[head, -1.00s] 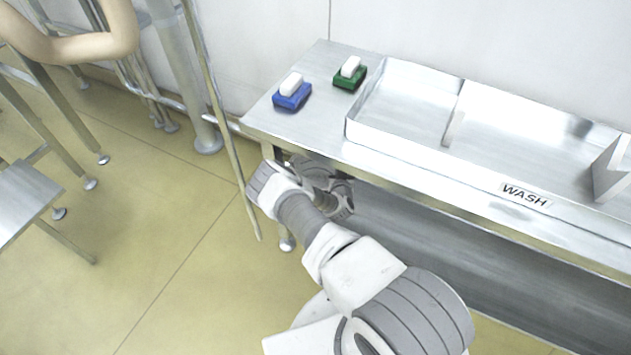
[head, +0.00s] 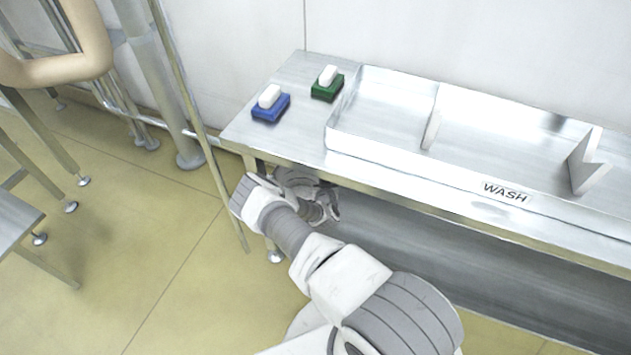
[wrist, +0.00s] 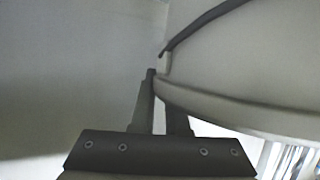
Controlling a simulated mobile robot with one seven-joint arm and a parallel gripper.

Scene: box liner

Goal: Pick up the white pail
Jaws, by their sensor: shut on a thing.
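The white pail (wrist: 245,65) fills the upper right of the wrist view, close up and in grey shade. It has a rounded rim or lip and a dark curved strip, perhaps its handle (wrist: 205,22). My gripper (wrist: 160,80) is shut on the pail at its rim edge, with one finger to the left of the edge and the other partly behind it. In the head view my forearm and wrist reach under the front left part of the steel table, and the fingers and pail are hidden there.
The steel table (head: 285,135) overhangs my wrist. On it are a blue sponge block (head: 270,108), a green one (head: 327,88), each with a white piece on top, and a divided metal tray (head: 385,150) by the WASH label. A thin pole (head: 195,115) stands left.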

